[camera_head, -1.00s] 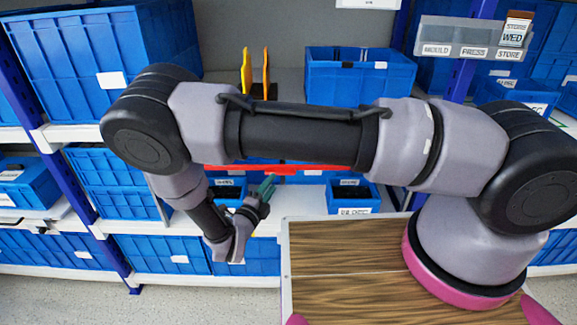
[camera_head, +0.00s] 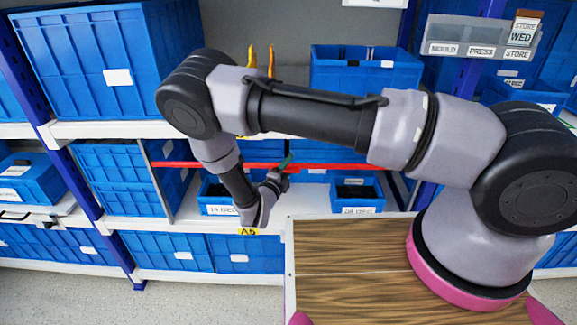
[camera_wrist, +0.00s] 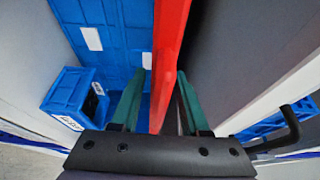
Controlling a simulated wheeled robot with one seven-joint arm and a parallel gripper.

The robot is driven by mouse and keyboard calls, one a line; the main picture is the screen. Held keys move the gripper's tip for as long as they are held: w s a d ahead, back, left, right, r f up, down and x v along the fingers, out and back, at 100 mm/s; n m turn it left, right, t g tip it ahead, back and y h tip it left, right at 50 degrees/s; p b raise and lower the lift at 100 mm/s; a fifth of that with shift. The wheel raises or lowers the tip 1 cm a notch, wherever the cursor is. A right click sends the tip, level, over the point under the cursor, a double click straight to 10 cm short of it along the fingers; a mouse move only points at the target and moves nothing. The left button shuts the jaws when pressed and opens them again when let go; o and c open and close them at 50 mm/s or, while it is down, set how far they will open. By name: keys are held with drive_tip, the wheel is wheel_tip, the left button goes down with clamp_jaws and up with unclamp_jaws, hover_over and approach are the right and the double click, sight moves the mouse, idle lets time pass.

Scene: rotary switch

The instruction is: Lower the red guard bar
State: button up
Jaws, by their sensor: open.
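The red guard bar (camera_head: 210,165) runs roughly level across the front of the middle shelf opening in the head view; my forearm crosses in front of part of it. My gripper (camera_head: 288,163) is at the bar, right of its middle, with green fingers. In the wrist view the red bar (camera_wrist: 168,60) runs from the top edge down between the two green fingers of my gripper (camera_wrist: 160,76). The fingers are open, one on each side of the bar in the picture. I see a gap on the left; contact on the right is unclear.
Blue bins (camera_head: 357,194) stand on the shelf behind and below the bar. A large blue bin (camera_head: 365,70) and two orange upright pieces (camera_head: 261,60) are above it. A wooden-topped surface (camera_head: 350,245) is in front. A black bent rod (camera_wrist: 285,128) shows at right in the wrist view.

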drive_tip(key=shift+c, duration=0.3)
clamp_jaws()
idle(1.1)
